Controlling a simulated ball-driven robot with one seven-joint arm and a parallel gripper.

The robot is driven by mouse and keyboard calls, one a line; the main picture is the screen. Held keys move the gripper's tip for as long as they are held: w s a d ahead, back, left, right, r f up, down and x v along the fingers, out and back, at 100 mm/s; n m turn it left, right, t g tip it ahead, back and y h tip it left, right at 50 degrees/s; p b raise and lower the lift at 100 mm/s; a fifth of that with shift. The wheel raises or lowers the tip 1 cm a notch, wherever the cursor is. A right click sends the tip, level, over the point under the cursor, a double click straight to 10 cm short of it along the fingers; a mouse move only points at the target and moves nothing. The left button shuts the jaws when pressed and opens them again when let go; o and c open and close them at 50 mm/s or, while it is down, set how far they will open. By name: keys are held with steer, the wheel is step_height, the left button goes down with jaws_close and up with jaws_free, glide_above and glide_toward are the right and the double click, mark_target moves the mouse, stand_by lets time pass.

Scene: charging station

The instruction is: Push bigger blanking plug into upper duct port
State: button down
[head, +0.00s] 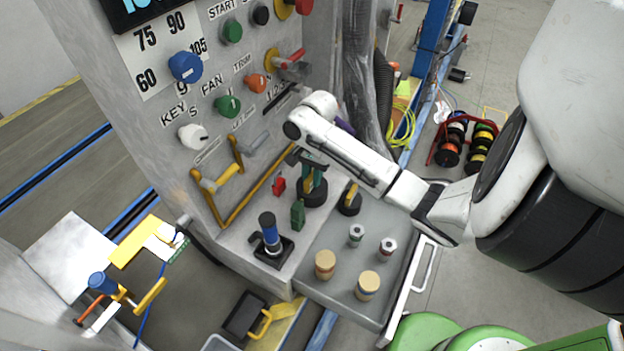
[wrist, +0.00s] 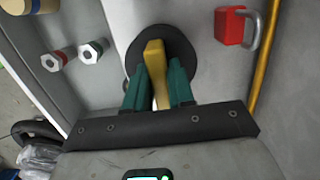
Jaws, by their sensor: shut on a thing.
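The bigger blanking plug is a black round disc with a yellow grip. In the head view, the plug (head: 315,198) is at the back of the grey ledge, under my gripper (head: 314,180). In the wrist view, the green fingers of my gripper (wrist: 159,88) are shut on the yellow grip of the plug (wrist: 156,52), one on each side. I cannot tell whether the disc touches the ledge. A smaller black plug with a yellow grip (head: 350,201) stands just to its right in the head view. I cannot make out the upper duct port in either view.
A red padlock (wrist: 232,27) is beside the plug. A drawer (head: 335,300) holds two tan caps and two hex bolts. The control panel (head: 200,110) rises behind, with yellow handles.

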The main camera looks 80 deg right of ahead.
steer(key=shift+r, duration=0.45)
steer(key=s+a+r+p, duration=0.5)
steer(key=s+a+r, duration=0.2)
steer(key=s+r, duration=0.4)
steer(key=shift+s+a+r, duration=0.15)
steer(key=shift+s+r, duration=0.15)
steer(key=shift+s, duration=0.2)
steer(key=shift+s, duration=0.1)
